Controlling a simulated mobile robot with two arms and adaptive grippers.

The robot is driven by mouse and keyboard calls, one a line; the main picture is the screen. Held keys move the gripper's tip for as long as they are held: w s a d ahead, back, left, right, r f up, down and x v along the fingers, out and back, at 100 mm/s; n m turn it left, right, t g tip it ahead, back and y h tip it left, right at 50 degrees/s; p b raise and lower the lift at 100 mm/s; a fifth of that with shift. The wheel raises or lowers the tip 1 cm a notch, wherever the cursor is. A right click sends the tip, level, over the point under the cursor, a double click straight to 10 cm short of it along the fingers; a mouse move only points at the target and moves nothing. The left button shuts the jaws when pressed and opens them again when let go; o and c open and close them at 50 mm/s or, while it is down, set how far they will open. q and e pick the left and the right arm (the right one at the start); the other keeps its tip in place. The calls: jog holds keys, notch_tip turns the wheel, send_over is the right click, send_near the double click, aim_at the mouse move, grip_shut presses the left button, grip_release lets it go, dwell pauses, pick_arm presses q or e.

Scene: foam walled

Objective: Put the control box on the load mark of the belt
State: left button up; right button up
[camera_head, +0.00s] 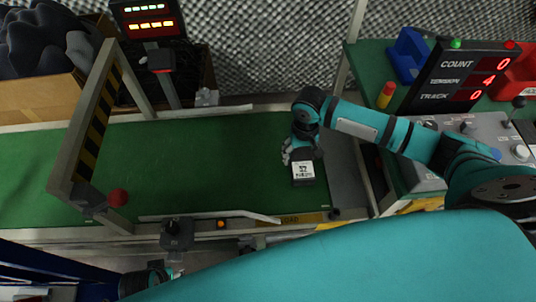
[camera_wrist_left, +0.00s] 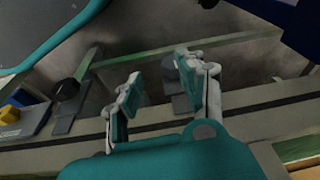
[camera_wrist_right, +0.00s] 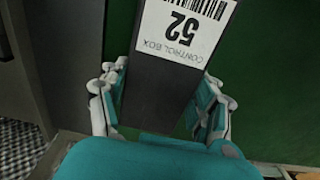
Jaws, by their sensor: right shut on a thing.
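The control box (camera_head: 304,181) is dark with a white label on top, reading 52 and "CONTROL BOX" in the right wrist view (camera_wrist_right: 165,95). It is at the right end of the green belt (camera_head: 215,145); I cannot tell whether it touches the belt. My right gripper (camera_head: 302,157) is shut on it, with a finger on each side in the right wrist view (camera_wrist_right: 165,105). A yellow strip lettered LOAD (camera_head: 290,219) lies on the front rail, just below the box in the head view. My left gripper (camera_wrist_left: 157,85) is open and empty near a rail.
A striped gate (camera_head: 92,125) spans the belt at left, with a red ball-shaped part (camera_head: 118,197) at its foot. A low guide bar (camera_head: 215,215) runs along the front edge. A control console (camera_head: 480,135) and counter display (camera_head: 465,75) stand at right. The middle belt is clear.

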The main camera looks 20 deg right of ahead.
jog(key=b, duration=0.3)
send_over(259, 155)
jog(key=shift+s+d+f, duration=0.1)
jog(key=shift+d+f, duration=0.2)
jog(key=shift+f, duration=0.3)
jog(key=shift+a, duration=0.2)
jog(key=shift+w+f, duration=0.1)
jog(key=shift+w, duration=0.1)
notch_tip(259, 155, down, 3)
jog(key=shift+f+b, duration=0.1)
jog(key=shift+b, duration=0.7)
pick_arm(q)
jog(key=w+v, duration=0.1)
jog(key=v, duration=1)
jog(key=shift+w+a+r+t, duration=0.15)
jog(key=shift+w+r+t, duration=0.1)
jog(key=shift+r+t, duration=0.2)
jog(key=shift+r, duration=0.1)
pick_arm(e)
jog(key=shift+f, duration=0.1)
jog(key=o, duration=1.4)
jog(key=shift+s, duration=0.1)
jog(key=shift+o, duration=0.2)
